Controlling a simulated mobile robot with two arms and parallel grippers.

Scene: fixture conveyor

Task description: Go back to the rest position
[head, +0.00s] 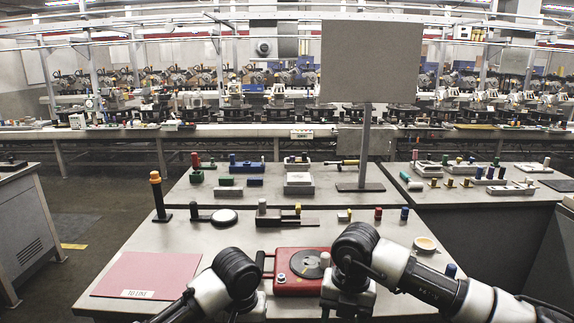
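A red fixture (287,289) with a dark round disc (310,263), a black handle on its left and pale knobs lies near the front middle of the table (190,238). My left arm comes in from the lower left and bends down at a black joint, left of the red fixture. My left gripper (250,307) points down at the bottom edge, its fingers not clear. My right arm comes in from the right and bends down over the fixture's right side. My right gripper (346,302) points down there, its fingertips also not clear. No held thing shows at either.
A pink mat (148,274) labelled "TO LINE" lies at the left. A black post with an orange top (157,190) stands behind it. A cream ring (425,243) lies right of the fixture. A grey board on a stand (370,60) rises behind small parts.

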